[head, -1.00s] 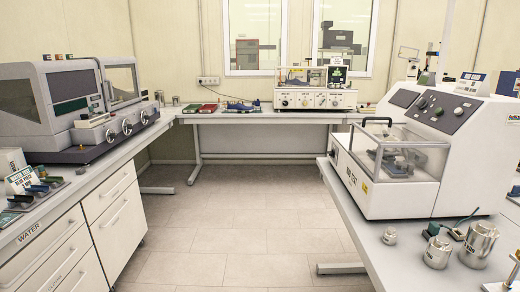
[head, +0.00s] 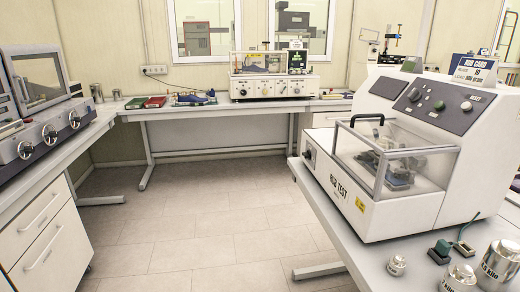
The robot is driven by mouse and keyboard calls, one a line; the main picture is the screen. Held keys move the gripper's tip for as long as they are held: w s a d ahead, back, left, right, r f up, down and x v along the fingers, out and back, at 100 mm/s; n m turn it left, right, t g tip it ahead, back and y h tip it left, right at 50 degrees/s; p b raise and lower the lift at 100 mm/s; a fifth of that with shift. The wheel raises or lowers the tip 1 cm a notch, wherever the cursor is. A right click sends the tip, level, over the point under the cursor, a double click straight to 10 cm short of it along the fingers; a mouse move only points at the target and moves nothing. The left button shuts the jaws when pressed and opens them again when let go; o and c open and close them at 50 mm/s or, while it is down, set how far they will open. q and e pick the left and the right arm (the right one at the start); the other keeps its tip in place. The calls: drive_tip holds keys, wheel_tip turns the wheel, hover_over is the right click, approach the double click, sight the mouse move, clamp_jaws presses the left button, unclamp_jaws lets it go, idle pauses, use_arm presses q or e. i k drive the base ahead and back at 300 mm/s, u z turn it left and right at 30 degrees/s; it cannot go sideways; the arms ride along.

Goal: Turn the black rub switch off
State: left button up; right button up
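The white rub test machine (head: 400,215), labelled "RUB TEST", stands on the right bench. A clear cover (head: 350,151) with a black handle encloses the mechanism. Neither of my grippers is in view.
Metal weights (head: 501,264) and a green-topped block (head: 440,250) stand on the right bench (head: 345,240) before the machine. Another machine (head: 40,120) is on the left bench. A knobbed unit (head: 280,85) stands on the back bench. The tiled floor (head: 200,220) between is clear.

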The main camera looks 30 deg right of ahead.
sight(308, 155)
drive_tip(key=z, duration=0.05)
drive_tip(key=i, duration=1.1)
drive_tip(key=z, duration=1.2)
drive_tip(key=i, duration=0.85)
drive_tip(key=z, duration=1)
